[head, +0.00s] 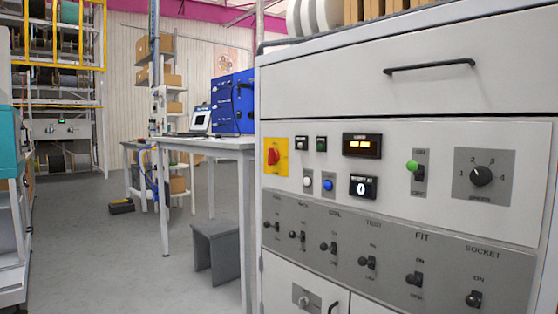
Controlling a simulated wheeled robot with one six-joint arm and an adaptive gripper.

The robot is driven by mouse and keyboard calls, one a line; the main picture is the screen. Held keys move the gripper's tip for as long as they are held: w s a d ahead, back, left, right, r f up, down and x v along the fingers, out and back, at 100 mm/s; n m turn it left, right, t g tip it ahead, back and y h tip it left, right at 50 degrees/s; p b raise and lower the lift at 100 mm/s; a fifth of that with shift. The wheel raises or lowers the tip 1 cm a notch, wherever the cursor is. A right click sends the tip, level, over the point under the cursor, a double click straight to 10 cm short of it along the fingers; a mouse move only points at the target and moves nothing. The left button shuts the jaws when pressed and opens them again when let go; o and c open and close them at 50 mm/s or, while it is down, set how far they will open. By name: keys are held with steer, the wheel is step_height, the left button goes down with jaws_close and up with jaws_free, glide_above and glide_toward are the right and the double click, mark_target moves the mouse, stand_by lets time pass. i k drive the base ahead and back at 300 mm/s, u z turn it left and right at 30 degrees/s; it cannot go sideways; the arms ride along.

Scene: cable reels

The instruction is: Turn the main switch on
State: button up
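The control panel (400,215) of a white cabinet fills the right of the head view. A red rotary knob on a yellow plate (272,156) sits at the panel's upper left and looks like a main switch. Its handle appears roughly upright, but its markings are too small to read. A green-tipped lever switch (413,167) stands further right, its tip toward the upper end of its plate. My gripper is not in view.
The panel also has an amber lit display (361,145), a "0" counter (363,187), a blue button (328,185), a numbered dial (482,175) and a lower row of toggles. A grey stool (216,250) and bench stand left; open floor (110,260) lies beyond.

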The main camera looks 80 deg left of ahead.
mark_target(273, 156)
steer(key=u, duration=2.8)
